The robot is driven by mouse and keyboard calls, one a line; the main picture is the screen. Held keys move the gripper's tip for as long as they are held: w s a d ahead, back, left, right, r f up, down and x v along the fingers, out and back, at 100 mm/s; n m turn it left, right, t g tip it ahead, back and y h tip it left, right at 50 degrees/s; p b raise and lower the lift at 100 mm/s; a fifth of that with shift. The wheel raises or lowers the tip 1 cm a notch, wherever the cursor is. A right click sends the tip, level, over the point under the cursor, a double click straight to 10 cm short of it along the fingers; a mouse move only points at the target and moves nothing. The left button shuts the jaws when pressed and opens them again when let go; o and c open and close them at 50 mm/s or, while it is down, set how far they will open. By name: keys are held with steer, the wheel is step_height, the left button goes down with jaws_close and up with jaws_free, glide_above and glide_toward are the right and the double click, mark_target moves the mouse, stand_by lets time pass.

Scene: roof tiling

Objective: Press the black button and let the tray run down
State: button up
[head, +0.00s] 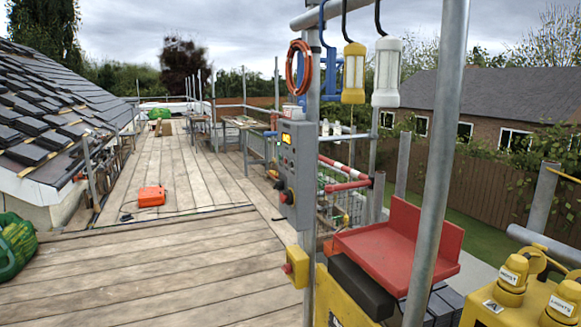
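A grey control box (297,165) is fixed to a scaffold pole right of centre. I cannot clearly tell which control is the black button. A yellow box with a red button (296,266) sits lower on the pole. A red tray-like piece with a raised back (395,245) stands to the right, above a black block and a yellow body, partly behind a pole. My gripper is not in view.
A thick scaffold pole (437,165) stands in front on the right. Yellow lidded fittings (520,290) fill the lower right corner. Two lamps (387,70) hang above. An orange case (152,197) with a cable lies on the plank deck (150,260), which is otherwise mostly clear.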

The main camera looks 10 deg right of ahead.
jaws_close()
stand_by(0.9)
